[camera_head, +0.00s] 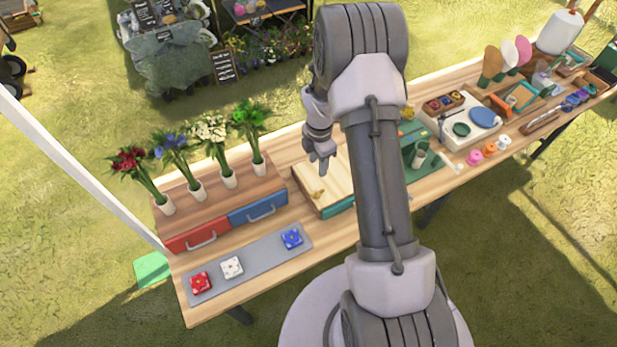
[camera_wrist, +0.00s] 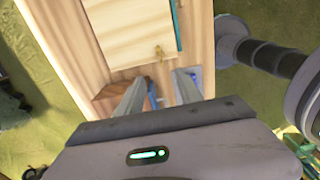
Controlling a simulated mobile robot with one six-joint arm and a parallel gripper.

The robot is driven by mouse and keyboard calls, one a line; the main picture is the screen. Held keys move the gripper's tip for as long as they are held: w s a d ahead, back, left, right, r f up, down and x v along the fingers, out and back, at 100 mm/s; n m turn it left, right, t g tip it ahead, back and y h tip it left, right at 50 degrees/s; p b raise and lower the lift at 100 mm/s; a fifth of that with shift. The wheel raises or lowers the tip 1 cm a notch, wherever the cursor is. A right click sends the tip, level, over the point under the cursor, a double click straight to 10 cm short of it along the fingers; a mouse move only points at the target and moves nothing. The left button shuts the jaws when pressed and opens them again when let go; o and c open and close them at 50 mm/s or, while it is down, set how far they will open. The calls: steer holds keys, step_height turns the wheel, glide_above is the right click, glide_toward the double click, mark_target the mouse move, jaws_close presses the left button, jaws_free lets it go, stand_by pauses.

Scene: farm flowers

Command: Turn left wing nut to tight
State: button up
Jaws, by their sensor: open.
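A small brass wing nut (camera_head: 317,195) sits at the left front part of a pale wooden board (camera_head: 335,178), a flower press with a teal edge on the table. In the wrist view the wing nut (camera_wrist: 159,52) shows beyond the fingertips, near an edge of the board (camera_wrist: 125,30). My gripper (camera_head: 321,165) is above the board, over and apart from the wing nut. Its fingers (camera_wrist: 158,85) are spread and nothing is between them. My arm hides the right part of the board, and I see no second wing nut.
A wooden box with a red drawer (camera_head: 192,240) and a blue drawer (camera_head: 262,210) stands left of the board, holding several vases of flowers. A grey mat (camera_head: 262,256) with tiles lies in front. Tools and a white turntable (camera_head: 470,117) stand to the right.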

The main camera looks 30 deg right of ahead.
mark_target(317, 192)
step_height(317, 192, down, 16)
steer(key=shift+r, duration=0.15)
jaws_close()
